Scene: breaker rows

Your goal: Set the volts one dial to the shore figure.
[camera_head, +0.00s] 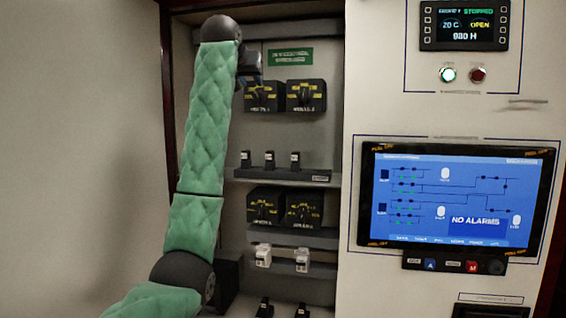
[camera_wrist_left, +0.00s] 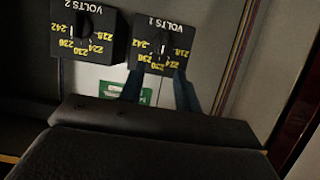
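The volts one dial is a black box with yellow figures and a dark knob; it shows in the head view (camera_head: 261,98) and, upside down, in the left wrist view (camera_wrist_left: 163,42). Its pale pointer mark seems to lie towards 230, but I cannot be sure. My left gripper (camera_head: 248,72) is just above and in front of this dial. In the left wrist view its two fingers (camera_wrist_left: 159,76) are apart with nothing between them, short of the knob. I cannot read a shore figure in either view. My right gripper is not in view.
The volts two dial (camera_head: 306,96) stands close beside volts one. A green placard (camera_head: 290,57) is above them, too small to read. Breakers (camera_head: 270,159) and two lower dials (camera_head: 263,207) sit below. A screen (camera_head: 455,197) reading NO ALARMS is at the right.

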